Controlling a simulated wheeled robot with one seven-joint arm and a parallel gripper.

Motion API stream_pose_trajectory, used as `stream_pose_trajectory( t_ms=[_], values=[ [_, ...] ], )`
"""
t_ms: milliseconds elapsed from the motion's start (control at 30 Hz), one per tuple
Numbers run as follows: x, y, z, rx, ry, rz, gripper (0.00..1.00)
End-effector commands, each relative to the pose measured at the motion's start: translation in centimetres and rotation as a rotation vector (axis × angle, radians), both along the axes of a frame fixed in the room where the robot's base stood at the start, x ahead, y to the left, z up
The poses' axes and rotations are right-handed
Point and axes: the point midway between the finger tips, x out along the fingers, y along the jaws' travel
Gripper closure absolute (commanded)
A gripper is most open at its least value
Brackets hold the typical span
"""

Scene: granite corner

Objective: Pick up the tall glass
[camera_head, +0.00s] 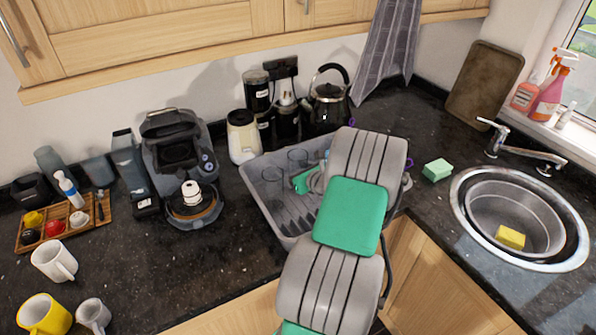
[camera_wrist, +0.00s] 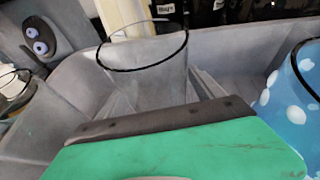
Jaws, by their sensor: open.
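A clear tall glass (camera_wrist: 148,75) with a dark rim stands in the grey dish tray (camera_head: 257,205). In the wrist view it is just beyond my gripper (camera_wrist: 163,122), whose green and dark edge hides the lower part of the glass. My gripper is open; only this near part of it shows, and I cannot tell whether the glass is between the jaws. In the head view my gripper (camera_head: 306,180) is low over the tray, partly behind my arm. Two clear glasses (camera_head: 270,174) (camera_head: 297,157) show there; I cannot tell which one the wrist view shows.
A blue cup with white dots (camera_wrist: 297,88) is close on the right in the wrist view. A coffee machine (camera_head: 172,150), a cream canister (camera_head: 243,138) and a kettle (camera_head: 329,104) stand around the tray. A green sponge (camera_head: 437,170) lies near the sink (camera_head: 463,215).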

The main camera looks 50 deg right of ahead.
Motion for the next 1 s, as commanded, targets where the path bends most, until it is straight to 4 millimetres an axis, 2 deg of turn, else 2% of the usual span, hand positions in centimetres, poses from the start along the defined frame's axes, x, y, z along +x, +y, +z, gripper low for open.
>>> stream_pose_trajectory(
  t_ms=[67,1000],
  values=[
    [-0.03,0.0,-0.01,0.0,0.0,0.0,0.23],
    [-0.06,0.03,0.0,0.001,0.001,0.001,0.99]
  ],
)
